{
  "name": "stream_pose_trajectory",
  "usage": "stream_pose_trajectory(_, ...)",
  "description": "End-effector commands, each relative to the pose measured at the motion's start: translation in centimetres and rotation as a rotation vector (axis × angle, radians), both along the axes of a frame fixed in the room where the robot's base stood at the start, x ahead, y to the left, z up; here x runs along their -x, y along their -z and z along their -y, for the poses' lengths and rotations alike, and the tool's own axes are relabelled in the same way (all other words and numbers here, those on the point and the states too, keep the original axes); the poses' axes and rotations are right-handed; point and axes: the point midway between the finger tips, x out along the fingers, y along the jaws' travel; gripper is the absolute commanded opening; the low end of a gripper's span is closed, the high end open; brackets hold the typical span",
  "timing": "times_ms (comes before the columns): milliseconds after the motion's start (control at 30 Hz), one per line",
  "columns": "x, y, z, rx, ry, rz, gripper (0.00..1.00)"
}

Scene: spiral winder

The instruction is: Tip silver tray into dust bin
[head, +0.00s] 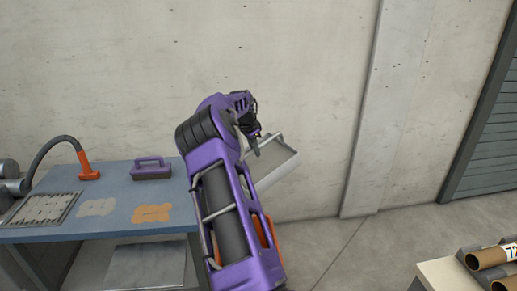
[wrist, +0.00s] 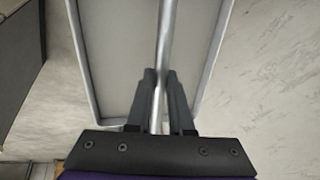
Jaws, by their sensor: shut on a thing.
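My gripper (head: 254,143) is shut on the thin bar that runs along the middle of the silver tray (head: 280,163). The tray is held in the air right of the blue table, in front of the concrete wall, and looks tilted in the head view. In the wrist view the tray (wrist: 110,60) shows a pale grey bottom and a bright metal rim, and the fingers (wrist: 159,88) pinch its bar. I see no inside contents clearly. The dust bin cannot be made out; my arm covers much of the floor below the tray.
A blue table (head: 112,208) stands at left with a purple-handled block (head: 151,172), an orange-based hose (head: 88,168), a perforated plate (head: 42,208) and flat patches. A pale table (head: 452,275) with cardboard tubes (head: 490,257) stands at lower right. Floor between is clear.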

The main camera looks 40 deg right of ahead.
Motion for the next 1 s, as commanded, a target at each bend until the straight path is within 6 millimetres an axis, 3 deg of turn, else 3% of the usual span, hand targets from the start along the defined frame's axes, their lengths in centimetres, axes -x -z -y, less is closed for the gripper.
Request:
stream_pose_trajectory(833,-1.1,1.3,-7.4,0.654,-0.007,-0.088,0.0)
stream_pose_trajectory(1000,-1.1,1.4,-8.0,0.719,-0.003,-0.095,0.0)
